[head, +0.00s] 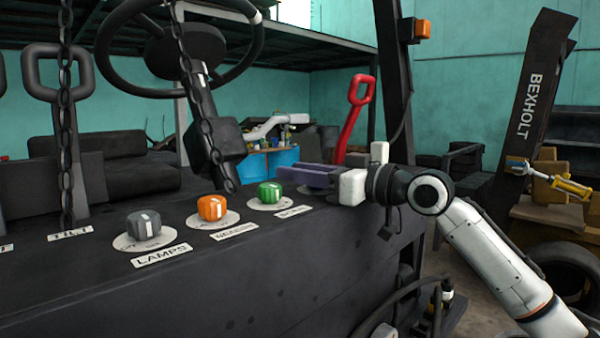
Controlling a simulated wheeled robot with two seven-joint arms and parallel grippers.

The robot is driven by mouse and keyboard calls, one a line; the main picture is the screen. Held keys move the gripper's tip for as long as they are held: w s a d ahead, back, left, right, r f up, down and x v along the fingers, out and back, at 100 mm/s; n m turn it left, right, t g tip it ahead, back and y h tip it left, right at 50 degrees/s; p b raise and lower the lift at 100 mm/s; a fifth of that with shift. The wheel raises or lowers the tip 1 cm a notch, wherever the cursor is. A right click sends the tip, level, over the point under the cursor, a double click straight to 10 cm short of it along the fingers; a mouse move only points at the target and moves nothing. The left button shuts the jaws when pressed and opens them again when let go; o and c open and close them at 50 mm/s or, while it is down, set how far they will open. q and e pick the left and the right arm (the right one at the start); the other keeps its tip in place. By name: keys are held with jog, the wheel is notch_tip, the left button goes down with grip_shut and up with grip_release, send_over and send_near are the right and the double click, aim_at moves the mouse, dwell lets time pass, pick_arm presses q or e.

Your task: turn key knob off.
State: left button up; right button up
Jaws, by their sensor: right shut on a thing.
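A row of knobs on round pale discs runs along the black forklift panel (250,280). A grey knob (143,225) sits above a label reading LAMPS, then come an orange knob (212,207) and a green knob (269,191). My right gripper (292,174) reaches in from the right, its dark purplish fingers over a fourth disc (308,190) at the right end. It is shut on a knob there, taken as the key knob; the fingers hide the knob and its angle. My left gripper is not in view.
Black levers with chains (65,130) rise at the left. A steering wheel (185,45) stands behind the panel. A red handle (355,120) rises behind my gripper, and a black post (396,90) stands close beside it.

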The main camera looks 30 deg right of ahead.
jog(key=o, duration=1)
jog(key=shift+o, duration=0.2)
jog(key=b+v, duration=0.2)
jog(key=v, duration=0.2)
jog(key=b+v, duration=0.2)
jog(key=v, duration=0.3)
jog(key=shift+f, duration=0.2)
jog(key=shift+s+d+r, duration=0.25)
jog(key=shift+s+d, duration=0.05)
jog(key=shift+s, duration=0.25)
